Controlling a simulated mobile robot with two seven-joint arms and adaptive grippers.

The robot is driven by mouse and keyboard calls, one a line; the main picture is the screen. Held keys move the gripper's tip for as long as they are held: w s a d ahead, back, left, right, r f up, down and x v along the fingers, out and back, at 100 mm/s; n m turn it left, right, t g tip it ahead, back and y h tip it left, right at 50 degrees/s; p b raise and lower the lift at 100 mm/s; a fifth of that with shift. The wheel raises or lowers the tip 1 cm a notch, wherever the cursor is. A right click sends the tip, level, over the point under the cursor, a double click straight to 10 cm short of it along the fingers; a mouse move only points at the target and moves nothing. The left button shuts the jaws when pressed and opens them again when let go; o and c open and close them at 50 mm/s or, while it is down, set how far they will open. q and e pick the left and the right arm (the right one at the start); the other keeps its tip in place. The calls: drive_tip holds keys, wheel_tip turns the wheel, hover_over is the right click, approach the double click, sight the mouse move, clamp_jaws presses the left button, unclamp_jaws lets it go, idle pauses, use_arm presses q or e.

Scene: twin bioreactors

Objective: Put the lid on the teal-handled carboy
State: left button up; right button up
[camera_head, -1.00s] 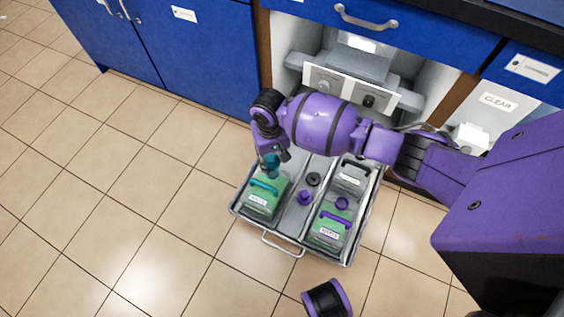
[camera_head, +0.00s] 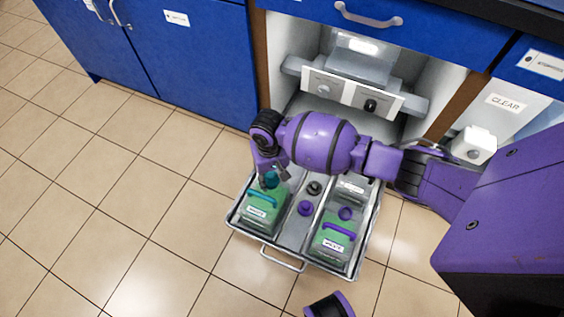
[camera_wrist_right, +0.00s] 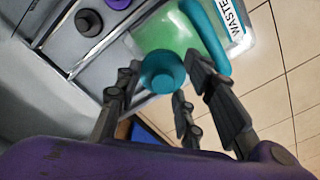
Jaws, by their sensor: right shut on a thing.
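The teal-handled carboy (camera_head: 257,216) is a green-filled box with a "WASTE" label, upright in the left part of the pulled-out tray. Its teal handle also shows in the wrist view (camera_wrist_right: 208,38). My right gripper (camera_head: 271,174) points down at the carboy's back end and is shut on the teal lid (camera_head: 270,181). In the wrist view the round lid (camera_wrist_right: 162,71) sits between the fingers, overlapping the carboy's top edge. The carboy's mouth is hidden behind it, and I cannot tell whether they touch.
The grey tray (camera_head: 258,240) also holds a purple-handled carboy (camera_head: 333,243), a clear carboy (camera_head: 352,186), and loose purple (camera_head: 305,208) and black (camera_head: 315,188) lids. Blue cabinets (camera_head: 205,60) stand behind. Tiled floor is clear at left.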

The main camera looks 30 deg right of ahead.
drive_tip(key=shift+w+p, duration=0.1)
drive_tip(key=shift+p, duration=0.25)
idle(0.3)
drive_tip(key=shift+f+p, duration=0.1)
drive_tip(key=shift+p, duration=0.2)
idle(0.5)
drive_tip(key=shift+f, duration=0.35)
idle(0.5)
drive_tip(key=o, duration=0.9)
drive_tip(key=shift+o, duration=0.5)
drive_tip(key=o, duration=0.4)
